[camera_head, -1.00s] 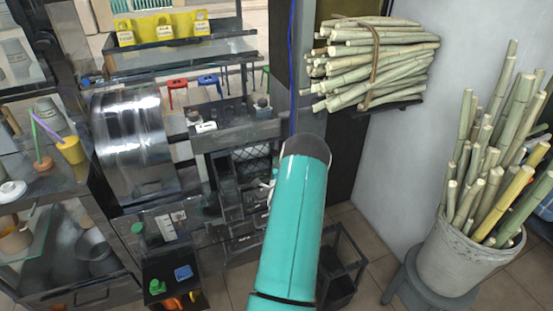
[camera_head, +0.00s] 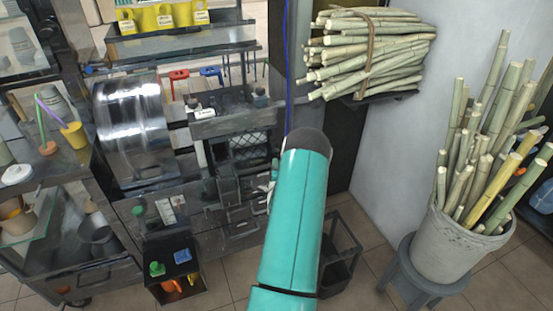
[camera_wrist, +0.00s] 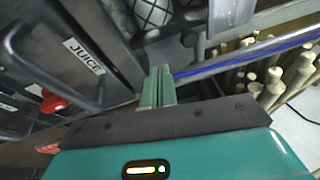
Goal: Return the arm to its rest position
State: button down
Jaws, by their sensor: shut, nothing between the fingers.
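My arm shows in the head view as a teal link with a dark rounded end, in front of the press stand. My gripper is hidden in that view. In the wrist view my gripper (camera_wrist: 158,88) shows as two green fingers side by side, shut with nothing between them. Beyond the fingers are a drawer front with a JUICE label (camera_wrist: 84,56), a red knob (camera_wrist: 53,102) and a blue line along a metal bar (camera_wrist: 245,56). I cannot tell whether the fingers touch any of these.
A shiny metal drum (camera_head: 135,128) stands at the left by shelves. A tied cane bundle (camera_head: 365,50) sits on a shelf at the upper right. A grey bucket (camera_head: 455,245) of upright canes stands on a stool (camera_head: 425,290). A low black rack (camera_head: 343,250) is right of my arm.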

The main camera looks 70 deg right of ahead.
jog(key=s+a+f, duration=0.2)
jog(key=a, duration=0.3)
jog(key=shift+s+f, duration=0.25)
